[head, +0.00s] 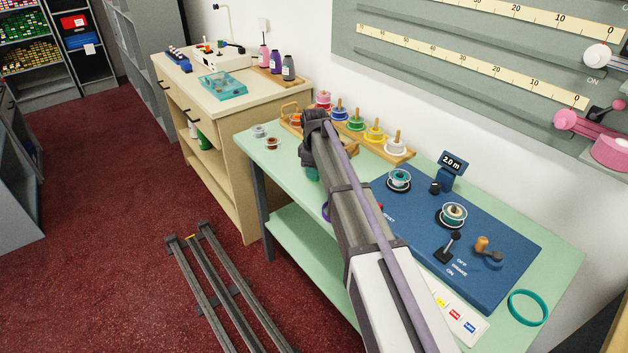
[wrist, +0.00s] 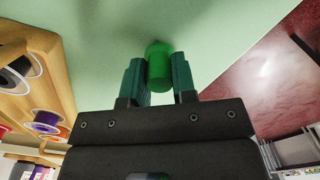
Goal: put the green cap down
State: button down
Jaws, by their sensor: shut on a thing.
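The green cap (wrist: 159,64) is a small bright green cylinder. In the wrist view it sits between the two teal fingers of my gripper (wrist: 159,80), which is shut on it. The pale green table top (wrist: 110,22) lies beyond the cap, with a soft shadow near it. I cannot tell whether the cap touches the table. In the head view my gripper (head: 312,173) is over the left part of the table, mostly hidden by my arm, and I cannot make out the cap there.
A wooden rack with colored spools (head: 395,150) stands along the back of the table. Small spools (head: 271,143) lie at the left end. A blue panel (head: 490,262) with dials and a lever fills the right side. A teal ring (head: 528,307) lies near the right edge.

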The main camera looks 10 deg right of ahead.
jog(key=shift+f+p, duration=0.1)
jog(key=shift+p, duration=0.2)
jog(key=shift+f, duration=0.25)
jog(key=c, duration=0.9)
grip_release()
notch_tip(320, 180, up, 13)
jog(key=p, duration=1.2)
jog(key=s+m, duration=0.4)
jog(key=s, duration=0.6)
jog(key=s+m, duration=0.4)
jog(key=s, duration=0.7)
jog(key=s+m, duration=0.4)
jog(key=s, duration=0.6)
jog(key=shift+s+f, duration=0.25)
jog(key=shift+s, duration=0.15)
